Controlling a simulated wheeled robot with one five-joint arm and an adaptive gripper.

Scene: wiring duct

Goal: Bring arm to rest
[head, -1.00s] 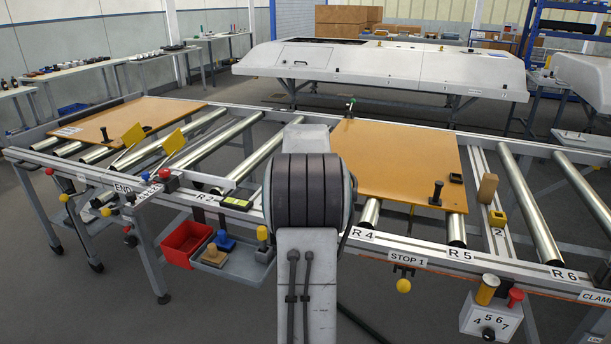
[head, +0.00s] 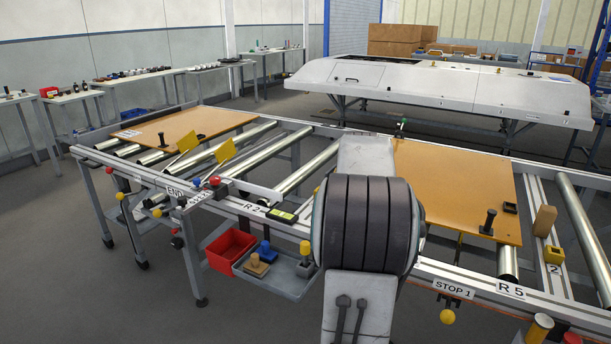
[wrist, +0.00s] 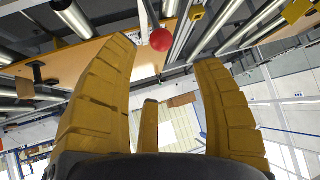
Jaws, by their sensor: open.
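Beyond the fingertips the wrist view shows a red ball knob (wrist: 162,40), the underside of an orange board (wrist: 85,62) and metal rollers. In the head view my arm rises at the lower middle in front of the roller conveyor (head: 292,228). The arm covers part of the conveyor and the left edge of the right orange board (head: 455,185). The gripper itself is hidden in the head view.
The left orange board (head: 185,128) lies on the rollers. A red bin (head: 230,248) and a grey tray (head: 285,282) hang at the conveyor's front. A yellow knob (head: 447,316) sticks out below STOP 1. Open floor (head: 90,290) lies at the left.

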